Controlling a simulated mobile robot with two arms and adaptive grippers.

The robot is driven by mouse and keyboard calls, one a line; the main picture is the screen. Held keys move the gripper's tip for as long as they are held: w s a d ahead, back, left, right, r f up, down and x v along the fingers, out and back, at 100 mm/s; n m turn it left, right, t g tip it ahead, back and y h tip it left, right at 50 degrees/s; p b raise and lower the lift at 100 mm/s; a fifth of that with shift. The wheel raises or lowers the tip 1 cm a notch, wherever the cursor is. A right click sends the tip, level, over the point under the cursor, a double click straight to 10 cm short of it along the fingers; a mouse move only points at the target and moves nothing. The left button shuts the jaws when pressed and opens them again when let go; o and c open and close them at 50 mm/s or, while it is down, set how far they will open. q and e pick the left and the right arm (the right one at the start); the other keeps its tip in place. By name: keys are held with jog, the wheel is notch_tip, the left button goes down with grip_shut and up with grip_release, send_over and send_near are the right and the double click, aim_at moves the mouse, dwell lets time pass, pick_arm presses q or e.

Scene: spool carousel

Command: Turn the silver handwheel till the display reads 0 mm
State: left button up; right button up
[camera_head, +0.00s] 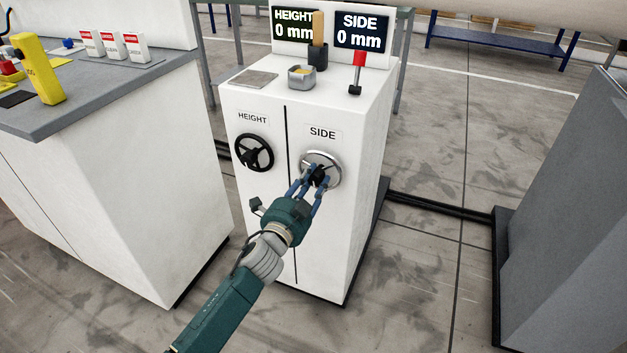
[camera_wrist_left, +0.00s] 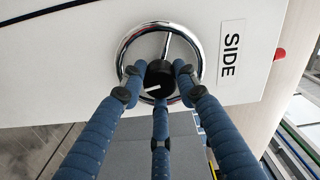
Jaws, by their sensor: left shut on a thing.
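The silver handwheel (camera_head: 334,157) is on the front of the white cabinet, under the SIDE label (camera_head: 322,133). My left gripper (camera_head: 316,177) is at the wheel, its blue fingers shut around the black hub. In the left wrist view the silver rim (camera_wrist_left: 122,47) circles the fingers, and the black hub (camera_wrist_left: 158,80) with a white mark sits between them. The SIDE display (camera_head: 361,31) reads 0 mm. The HEIGHT display (camera_head: 293,24) also reads 0 mm, partly covered by a wooden handle. My right gripper is not in view.
A black handwheel (camera_head: 254,153) sits left of the silver one, under the HEIGHT label. On the cabinet top are a red-handled lever (camera_head: 358,73), a grey cup (camera_head: 301,77) and a flat plate (camera_head: 254,79). A grey-topped bench (camera_head: 120,88) stands at left.

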pick_arm(q)
jog(key=o, duration=1.2)
jog(key=shift+c, duration=0.2)
jog(key=v, duration=1.2)
jog(key=shift+f, duration=0.1)
